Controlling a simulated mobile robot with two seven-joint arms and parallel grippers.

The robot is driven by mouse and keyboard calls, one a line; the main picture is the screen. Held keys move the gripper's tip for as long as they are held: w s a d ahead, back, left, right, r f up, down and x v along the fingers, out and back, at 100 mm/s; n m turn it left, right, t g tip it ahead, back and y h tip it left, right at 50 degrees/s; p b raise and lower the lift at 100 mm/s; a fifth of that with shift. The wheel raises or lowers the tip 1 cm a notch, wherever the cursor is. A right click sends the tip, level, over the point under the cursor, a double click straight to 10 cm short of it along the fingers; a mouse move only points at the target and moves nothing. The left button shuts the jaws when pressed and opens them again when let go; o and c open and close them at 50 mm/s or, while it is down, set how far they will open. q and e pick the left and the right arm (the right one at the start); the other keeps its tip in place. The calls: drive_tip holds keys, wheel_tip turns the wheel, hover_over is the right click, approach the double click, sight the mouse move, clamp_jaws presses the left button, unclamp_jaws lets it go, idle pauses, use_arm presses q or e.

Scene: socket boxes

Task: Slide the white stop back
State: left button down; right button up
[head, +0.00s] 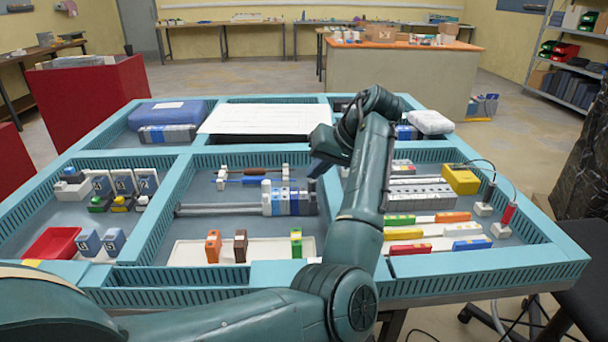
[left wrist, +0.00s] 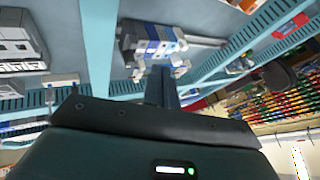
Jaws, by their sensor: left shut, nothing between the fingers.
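A row of blue and white modules (head: 288,199) sits on a grey rail (head: 217,210) in the middle compartment of the tray table. My right gripper is out of view.
The teal dividers (head: 166,210) bound each compartment. Behind the rail lie thin rods in holders (head: 253,173); in front, a white tray (head: 265,246) holds orange, brown and green blocks. A yellow box (head: 460,180) stands at the right. The rail's left part is bare.

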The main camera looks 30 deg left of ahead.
sight(269, 199)
use_arm(q)
drive_tip(key=x, duration=0.9)
drive_tip(key=shift+s, duration=0.1)
drive_tip(key=shift+s+a+r, duration=0.2)
drive_tip(key=shift+s+a, duration=0.5)
drive_tip(key=shift+a, duration=0.35)
drive_tip(key=shift+s+a, duration=0.3)
drive_tip(key=shift+a, duration=0.25)
